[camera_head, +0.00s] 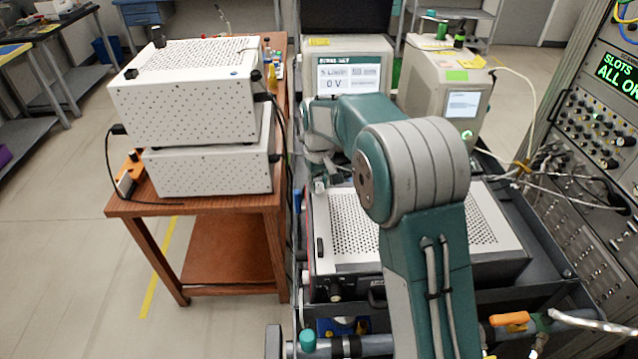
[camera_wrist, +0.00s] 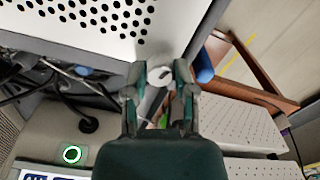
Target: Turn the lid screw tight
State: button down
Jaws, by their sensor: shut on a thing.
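The lid screw is a small pale round knob at the corner of a white perforated lid (camera_head: 355,235). In the wrist view the lid screw (camera_wrist: 160,76) sits between the two fingertips of my gripper (camera_wrist: 160,72), at the edge of the lid (camera_wrist: 90,42). My gripper is shut on it. In the head view my gripper (camera_head: 319,172) is at the far left corner of the lid, partly hidden by my arm. The screw's thread and how deep it sits are hidden.
Left of the lid, a wooden table (camera_head: 200,225) carries two stacked white perforated boxes (camera_head: 185,105). Behind stand a display unit (camera_head: 347,60) and another instrument (camera_head: 445,85). A rack with cables (camera_head: 590,140) is on the right. A blue cylinder (camera_wrist: 204,67) is beside my gripper.

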aim_at(317, 184)
jog(key=m, duration=0.5)
jog(key=shift+w+m, duration=0.1)
jog(key=shift+m, duration=0.2)
jog(key=m, duration=0.4)
jog(key=shift+m, duration=0.4)
jog(key=shift+c, duration=2.2)
grip_release()
jog(key=shift+a, duration=0.1)
jog(key=shift+r, duration=0.1)
notch_tip(317, 184, up, 12)
